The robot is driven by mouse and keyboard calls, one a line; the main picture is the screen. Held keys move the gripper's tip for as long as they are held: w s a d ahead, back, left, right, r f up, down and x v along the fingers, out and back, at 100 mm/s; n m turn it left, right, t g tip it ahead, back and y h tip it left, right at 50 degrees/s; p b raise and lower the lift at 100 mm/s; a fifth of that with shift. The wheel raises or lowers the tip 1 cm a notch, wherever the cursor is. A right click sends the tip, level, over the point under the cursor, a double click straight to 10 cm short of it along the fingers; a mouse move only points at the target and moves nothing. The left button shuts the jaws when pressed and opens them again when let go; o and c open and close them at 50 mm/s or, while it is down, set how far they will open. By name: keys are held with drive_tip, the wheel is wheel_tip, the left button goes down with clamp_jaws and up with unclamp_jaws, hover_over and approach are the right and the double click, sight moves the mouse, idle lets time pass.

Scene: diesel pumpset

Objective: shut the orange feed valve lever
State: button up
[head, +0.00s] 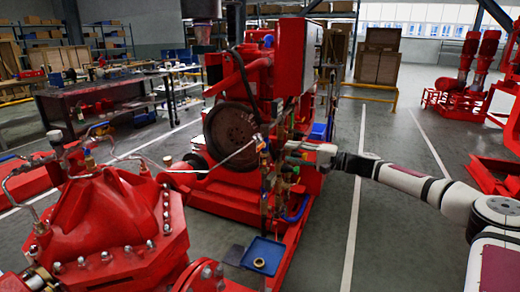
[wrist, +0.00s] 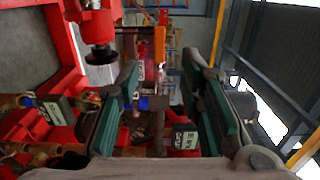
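An orange piece that looks like the feed valve lever (wrist: 159,43) shows in the wrist view, upright and just beyond the gap between my fingertips. My gripper (wrist: 161,72) is open, with its green-padded fingers spread to the left and right. Grey and brown pipework (wrist: 156,118) shows between the fingers, and I see nothing gripped. In the head view my gripper (head: 292,148) reaches in from the right to the pipework at the front of the red engine (head: 240,85). The lever cannot be picked out clearly there, and contact cannot be told.
A large red pump casing (head: 115,225) fills the left foreground. A dark flywheel (head: 230,136) stands just left of the pipework. A blue tray (head: 250,262) lies below it. Small labelled boxes (wrist: 185,140) sit close to the fingers. Open floor (head: 400,235) lies to the right.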

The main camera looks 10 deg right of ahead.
sight(262, 148)
drive_tip(key=b+x, duration=0.1)
drive_tip(key=x, duration=1.1)
drive_tip(key=shift+c, duration=0.3)
drive_tip(key=shift+f, duration=0.1)
clamp_jaws()
